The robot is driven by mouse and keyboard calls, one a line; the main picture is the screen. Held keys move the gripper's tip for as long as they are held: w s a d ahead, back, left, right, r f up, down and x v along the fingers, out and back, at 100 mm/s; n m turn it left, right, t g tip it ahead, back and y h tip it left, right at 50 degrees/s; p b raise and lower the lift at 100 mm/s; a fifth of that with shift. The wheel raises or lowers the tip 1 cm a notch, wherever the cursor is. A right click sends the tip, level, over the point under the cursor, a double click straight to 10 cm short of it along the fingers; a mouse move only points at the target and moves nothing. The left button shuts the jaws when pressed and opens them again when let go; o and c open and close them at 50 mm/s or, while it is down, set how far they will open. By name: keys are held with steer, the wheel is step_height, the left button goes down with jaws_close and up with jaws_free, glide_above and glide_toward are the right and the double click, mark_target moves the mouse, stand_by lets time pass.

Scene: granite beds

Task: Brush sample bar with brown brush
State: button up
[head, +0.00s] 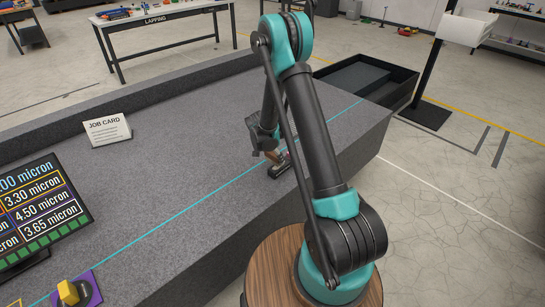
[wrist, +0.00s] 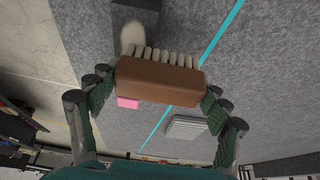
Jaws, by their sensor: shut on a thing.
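My gripper (wrist: 160,92) is shut on the brown brush (wrist: 162,80), with one finger at each end of its block. The cream bristles point toward the top of the wrist view. A dark bar (wrist: 148,18), which looks like the sample bar, lies beyond the bristles and bears a pale rounded patch. The bristle tips are close to the bar; I cannot tell whether they touch it. In the head view the brush (head: 275,156) shows small beneath my gripper (head: 267,149), at the dark bar (head: 280,170). My arm partly hides this spot.
The grey granite bed (head: 170,170) carries a teal line. A job card (head: 107,130) stands at its far left. A monitor (head: 40,215) and a yellow knob (head: 68,292) are at the near left. A black tray (head: 370,78) lies past the bed. The middle bed is clear.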

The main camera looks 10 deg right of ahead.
steer(key=shift+w+d, duration=0.55)
steer(key=shift+d, duration=0.15)
steer(key=shift+s+a, duration=0.75)
steer(key=shift+a, duration=0.2)
steer(key=shift+w+d, duration=0.75)
steer(key=shift+d, duration=0.2)
steer(key=shift+s+a+f, duration=0.2)
steer(key=shift+s+a, duration=0.55)
steer(key=shift+a, duration=0.2)
steer(key=shift+r, duration=0.2)
steer(key=shift+r, duration=0.75)
steer(key=shift+r, duration=0.1)
